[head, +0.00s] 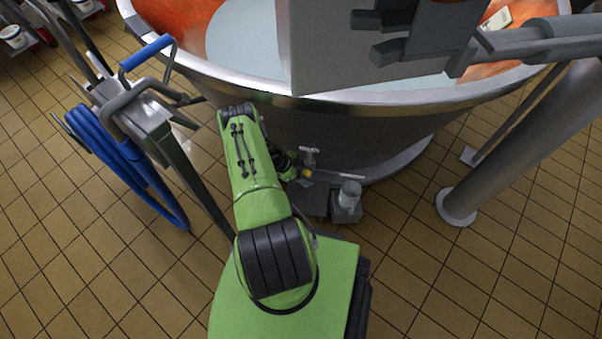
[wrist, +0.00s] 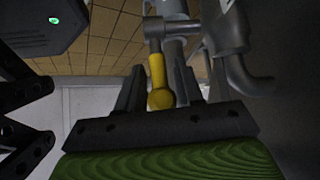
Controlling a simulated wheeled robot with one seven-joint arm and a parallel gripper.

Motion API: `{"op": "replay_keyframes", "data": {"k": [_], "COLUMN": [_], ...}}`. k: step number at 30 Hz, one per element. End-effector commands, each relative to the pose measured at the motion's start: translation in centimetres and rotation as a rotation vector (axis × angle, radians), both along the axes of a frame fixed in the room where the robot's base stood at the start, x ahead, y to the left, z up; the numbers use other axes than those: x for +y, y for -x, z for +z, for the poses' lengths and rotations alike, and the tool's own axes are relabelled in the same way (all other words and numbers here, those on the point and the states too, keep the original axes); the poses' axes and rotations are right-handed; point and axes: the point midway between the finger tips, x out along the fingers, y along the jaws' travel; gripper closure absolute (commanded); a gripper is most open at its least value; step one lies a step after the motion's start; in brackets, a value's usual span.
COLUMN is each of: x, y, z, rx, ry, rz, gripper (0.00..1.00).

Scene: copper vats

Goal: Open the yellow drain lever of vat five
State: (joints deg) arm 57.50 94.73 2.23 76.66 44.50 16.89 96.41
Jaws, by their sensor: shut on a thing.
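The yellow drain lever (wrist: 157,80) stands between the two dark fingers of my gripper (wrist: 158,88) in the wrist view, and the gripper is shut on it. The lever joins a grey metal valve fitting (wrist: 172,29) with a curved spout beside it. In the head view a small yellow spot of the lever (head: 307,173) shows low at the front of the vat (head: 340,138). My gripper there is mostly hidden by my green arm. The vat has a steel rim and copper inside, with pale liquid. No vat number is readable.
A stand with a coiled blue hose (head: 115,155) is close to the left of my arm. A clear container (head: 349,194) stands on a grey block right of the valve. A thick grey post (head: 520,145) rises at the right. The tiled floor at lower right is open.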

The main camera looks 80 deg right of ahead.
Motion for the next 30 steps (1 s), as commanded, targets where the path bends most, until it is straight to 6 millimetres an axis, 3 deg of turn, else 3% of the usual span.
{"op": "replay_keyframes", "data": {"k": [13,14,15,24,26,30], "x": [0.1,0.1,0.1,0.0,0.0,0.0], "y": [-0.8,-0.8,-0.8,-0.7,-0.7,-0.8], "z": [-0.2,-0.2,-0.1,0.3,1.2,4.8], "rx": [0.051,0.051,0.051,0.052,0.053,0.052], "ry": [0.004,0.004,0.004,0.006,0.006,0.006], "rz": [0.001,0.001,0.001,0.0,0.0,0.0], "gripper": [1.0,0.63,0.58,0.58,0.58,0.58]}}
